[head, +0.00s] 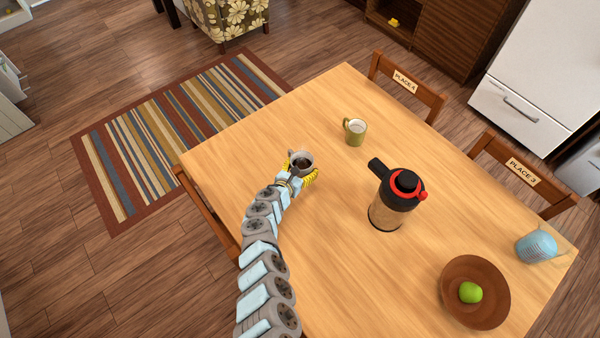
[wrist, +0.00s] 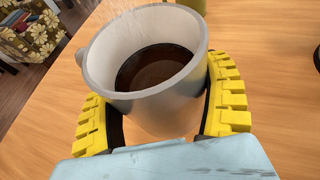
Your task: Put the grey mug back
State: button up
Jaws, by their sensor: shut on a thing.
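The grey mug (head: 300,161) holds a dark liquid and is over the left part of the wooden table. In the wrist view the grey mug (wrist: 150,75) fills the middle, close to upright, with faint pale streaks above it. My gripper (head: 302,173) is shut on it, with the yellow fingers on either side of its body. The fingers also show in the wrist view (wrist: 165,110). The mug's handle pokes out on the left in the wrist view. I cannot tell whether its base touches the table.
On the table (head: 330,270) stand an olive mug (head: 357,134), a black-and-red flask (head: 390,205), a brown bowl (head: 455,302) with a green apple (head: 470,292) and a blue ribbed cup (head: 537,246). Chairs labelled PLACE 4 (head: 405,82) and PLACE 3 (head: 523,172) stand along the far side.

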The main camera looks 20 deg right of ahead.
aim_at(301, 166)
jog(key=shift+w+d+f+b, duration=0.2)
jog(key=shift+w+f+b, duration=0.5)
jog(key=shift+f+b, duration=0.4)
jog(key=shift+w+d+f+b, duration=0.2)
jog(key=shift+w+f+b, duration=0.55)
jog(key=shift+b, duration=0.6)
jog(key=shift+w+d+f+b, duration=0.2)
jog(key=shift+w+f+b, duration=0.45)
jog(key=shift+f+b, duration=0.45)
jog(key=f+b, duration=0.3)
jog(key=shift+w, duration=0.3)
jog(key=shift+f, duration=0.1)
jog(key=o, duration=1.1)
jog(key=shift+s+a+r+p, duration=0.3)
jog(key=shift+a+r+p, duration=0.2)
jog(key=shift+p, duration=0.25)
jog(key=p+v, duration=0.4)
jog(key=v, duration=0.1)
jog(key=shift+s+a, duration=0.1)
jog(key=shift+s+a+p, duration=0.35)
jog(key=shift+p, duration=0.1)
